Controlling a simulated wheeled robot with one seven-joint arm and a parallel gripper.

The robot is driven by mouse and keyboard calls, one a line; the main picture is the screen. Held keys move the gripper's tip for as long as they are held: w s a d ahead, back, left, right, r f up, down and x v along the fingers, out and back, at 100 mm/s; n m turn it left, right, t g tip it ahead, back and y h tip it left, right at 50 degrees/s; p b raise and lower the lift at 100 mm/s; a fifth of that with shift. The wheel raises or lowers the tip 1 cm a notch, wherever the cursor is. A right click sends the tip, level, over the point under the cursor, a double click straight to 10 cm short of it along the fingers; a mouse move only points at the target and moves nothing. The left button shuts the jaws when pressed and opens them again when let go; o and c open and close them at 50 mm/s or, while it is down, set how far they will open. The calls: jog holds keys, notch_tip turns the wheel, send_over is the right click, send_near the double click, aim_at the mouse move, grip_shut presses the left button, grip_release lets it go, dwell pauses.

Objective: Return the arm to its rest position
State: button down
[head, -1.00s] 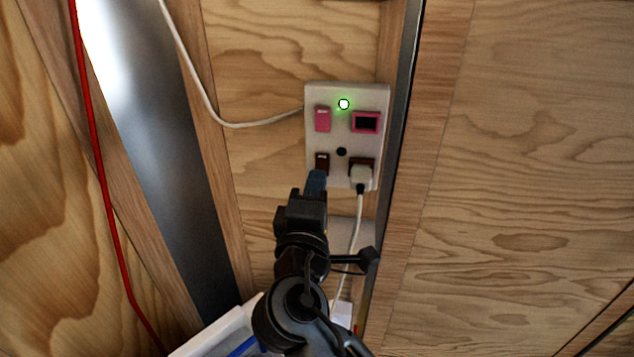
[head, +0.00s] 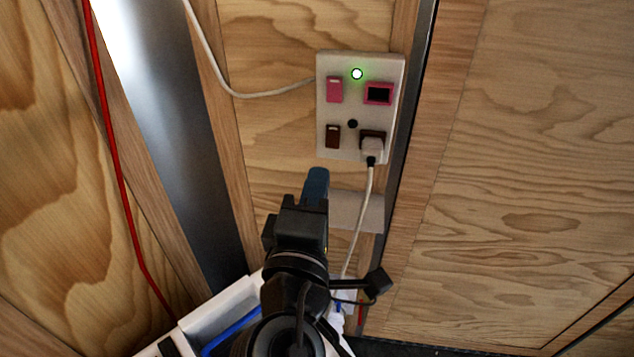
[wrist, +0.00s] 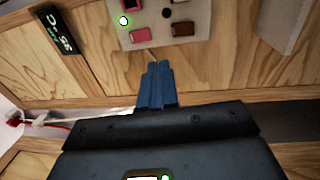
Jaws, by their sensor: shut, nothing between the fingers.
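My gripper (head: 317,180) is shut and empty, its blue fingertips together. In the head view it is just below the white wall panel (head: 340,148), apart from it. In the wrist view the gripper (wrist: 157,70) also shows shut, with the panel (wrist: 190,12) beyond its tips. The panel has a lit green light (head: 357,74), a pink switch (head: 334,89), a pink-framed dark display (head: 378,93) and a brown switch (head: 333,136). My arm hides part of the area beneath.
A white plug (head: 372,147) sits in the panel's lower right, its cord hanging down. A red cable (head: 115,165) runs down the left. A white container (head: 222,308) with something blue stands below, partly behind my arm. A dark label (wrist: 57,30) is on the wood wall.

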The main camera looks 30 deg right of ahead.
jog(key=shift+f, duration=0.1)
jog(key=s+d+f+n+y, duration=0.1)
jog(key=s+f+y, duration=0.2)
jog(key=f, duration=0.3)
jog(key=s+d+f+y, duration=0.1)
jog(key=s+f+y, duration=0.2)
jog(key=f, duration=0.2)
jog(key=s+f+m+y, duration=0.1)
jog(key=s, duration=0.3)
jog(key=s+f+m+g+y+p, duration=0.1)
jog(key=s+f+y, duration=0.1)
jog(key=s, duration=0.3)
jog(key=s+f+m+y, duration=0.1)
jog(key=s+f+y, duration=0.1)
jog(key=s, duration=0.3)
jog(key=shift+s+d+f+g, duration=0.15)
jog(key=shift+s+g, duration=0.05)
jog(key=shift+g, duration=0.2)
jog(key=s+d+r+m, duration=0.1)
jog(key=s+r+m, duration=0.3)
jog(key=s, duration=0.2)
jog(key=s+d+r+m+t, duration=0.1)
jog(key=s+r+m, duration=0.3)
jog(key=s, duration=0.3)
jog(key=shift+d+m+p, duration=0.35)
jog(key=shift+m+p, duration=0.05)
jog(key=shift+p, duration=0.05)
